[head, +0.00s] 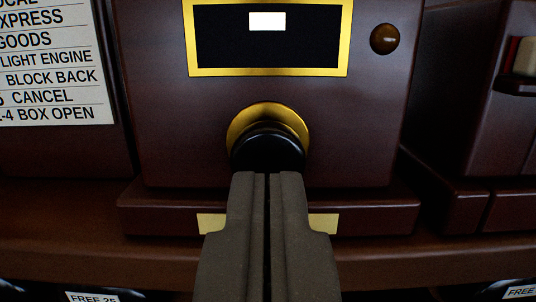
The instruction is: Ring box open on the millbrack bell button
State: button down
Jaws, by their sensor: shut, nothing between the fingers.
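A dark red-brown wooden bell instrument (165,130) fills the middle of the head view. On its front is a round black button (268,148) with a brass collar (267,112) around its upper side. My gripper (270,178) is shut and empty. Its fingertips overlap the lower edge of the button in the picture; I cannot tell whether they touch it. A brass plate (211,222) on the base below is mostly hidden behind my fingers, so its name cannot be read.
A brass-framed dark window (220,45) with a white patch sits above the button. A brown knob (385,39) is at upper right. A printed code card (50,75) at left includes "BOX OPEN". Another instrument (510,120) stands at right. Labels reading "FREE" (92,297) lie along the bottom.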

jog(key=shift+w, duration=0.15)
dwell(1.3)
dwell(0.3)
dwell(1.1)
dwell(0.3)
jog(key=shift+b, duration=0.4)
dwell(0.6)
